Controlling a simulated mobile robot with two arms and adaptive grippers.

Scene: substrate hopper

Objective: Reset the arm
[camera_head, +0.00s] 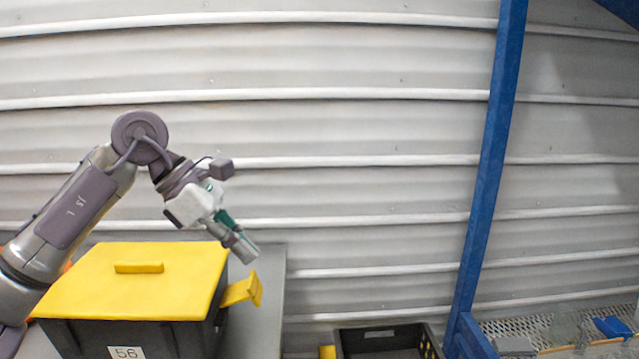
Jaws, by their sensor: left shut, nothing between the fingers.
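My left arm comes in from the left, and its wrist is bent downward to the right. My left gripper (246,251) is shut and empty. My right gripper is not in view.
The bin stands on a grey table (262,305). A black crate (380,334) is at the bottom middle. A blue post (487,165) rises on the right, by a mesh shelf (530,326) with several items. A corrugated metal wall (370,135) closes the back.

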